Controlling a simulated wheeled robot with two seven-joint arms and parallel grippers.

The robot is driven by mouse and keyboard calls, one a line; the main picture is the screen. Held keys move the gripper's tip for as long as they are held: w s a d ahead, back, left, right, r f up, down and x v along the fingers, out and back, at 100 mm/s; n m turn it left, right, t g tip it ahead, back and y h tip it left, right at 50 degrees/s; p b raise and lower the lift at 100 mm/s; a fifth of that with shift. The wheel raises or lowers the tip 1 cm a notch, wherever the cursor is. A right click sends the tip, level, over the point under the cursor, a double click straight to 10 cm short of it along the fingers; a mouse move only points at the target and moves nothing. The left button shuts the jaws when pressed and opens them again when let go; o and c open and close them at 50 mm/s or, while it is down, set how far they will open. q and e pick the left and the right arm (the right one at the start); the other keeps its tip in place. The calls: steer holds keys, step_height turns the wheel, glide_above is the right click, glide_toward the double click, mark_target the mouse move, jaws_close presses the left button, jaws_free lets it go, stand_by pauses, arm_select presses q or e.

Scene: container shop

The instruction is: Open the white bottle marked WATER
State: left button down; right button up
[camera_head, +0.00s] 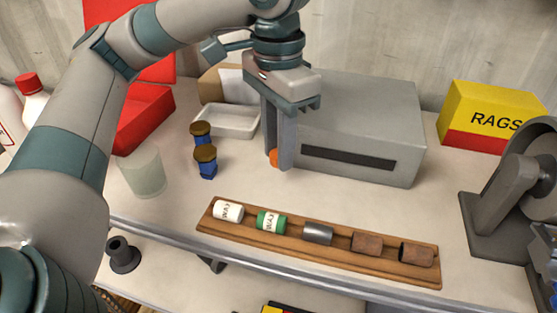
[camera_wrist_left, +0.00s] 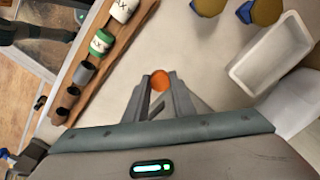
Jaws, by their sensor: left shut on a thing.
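My left gripper (camera_head: 279,163) points down in front of the grey box-shaped machine, above the bench. It is shut on a small round orange thing (camera_head: 273,158), which also shows between the fingertips in the left wrist view (camera_wrist_left: 160,80); I cannot tell for sure whether it is a cap. At the far left edge of the head view stands a white bottle with a red cap (camera_head: 33,98), partly behind my left arm. Beside it a second white bottle (camera_head: 8,118) is cut off by the edge. I cannot read WATER on either. My right gripper is out of view.
A wooden rack (camera_head: 330,253) holds several small cylinders along the front edge. Two blue bottles with brown caps (camera_head: 206,170), a cloudy cup (camera_head: 141,174) and a white tray (camera_head: 228,120) stand left. The grey machine (camera_head: 365,110) and RAGS box (camera_head: 490,112) stand behind.

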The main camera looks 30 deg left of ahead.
mark_target(279, 181)
arm_select(q)
steer(key=shift+s+f+p, duration=0.1)
steer(key=shift+f+p, duration=0.4)
steer(key=shift+f, duration=1.5)
steer(key=shift+f, duration=0.1)
steer(key=c, duration=1.5)
jaws_free()
step_height(279, 181, up, 11)
steer(key=shift+r+b, duration=0.2)
steer(key=shift+b, duration=0.6)
steer(key=shift+r, duration=0.45)
